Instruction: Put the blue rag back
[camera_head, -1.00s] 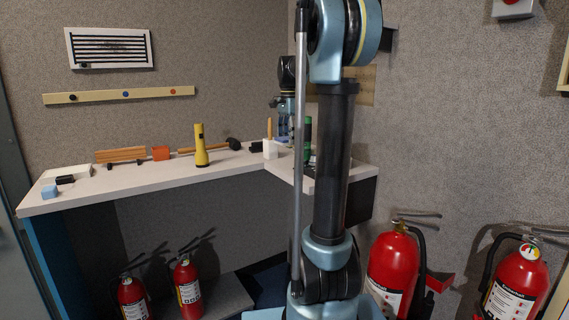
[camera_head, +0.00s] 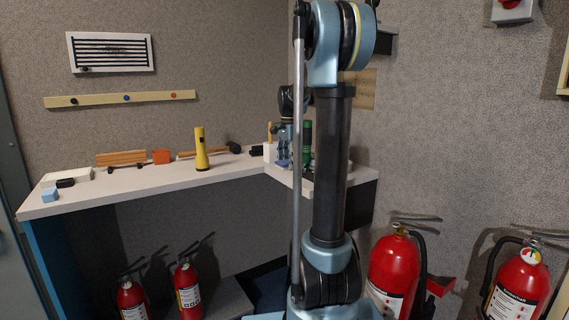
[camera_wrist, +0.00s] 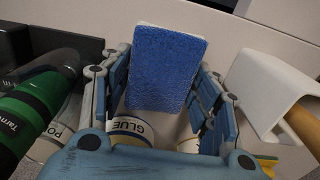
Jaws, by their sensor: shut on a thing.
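The blue rag (camera_wrist: 165,65) is a flat, textured blue piece with a pale edge, upright between my fingers in the wrist view. My gripper (camera_wrist: 160,88) is shut on it, with one finger on each side. In the head view my gripper (camera_head: 283,148) is low over the right part of the counter, near its back corner, partly behind my own arm. Whether the rag touches the surface beneath is not clear.
A glue container (camera_wrist: 133,127) is close below the rag. A green bottle (camera_wrist: 32,100) is to the left, a white holder (camera_wrist: 262,88) with a wooden handle to the right. The counter (camera_head: 150,186) also bears a yellow flashlight (camera_head: 201,150) and a light blue block (camera_head: 49,194).

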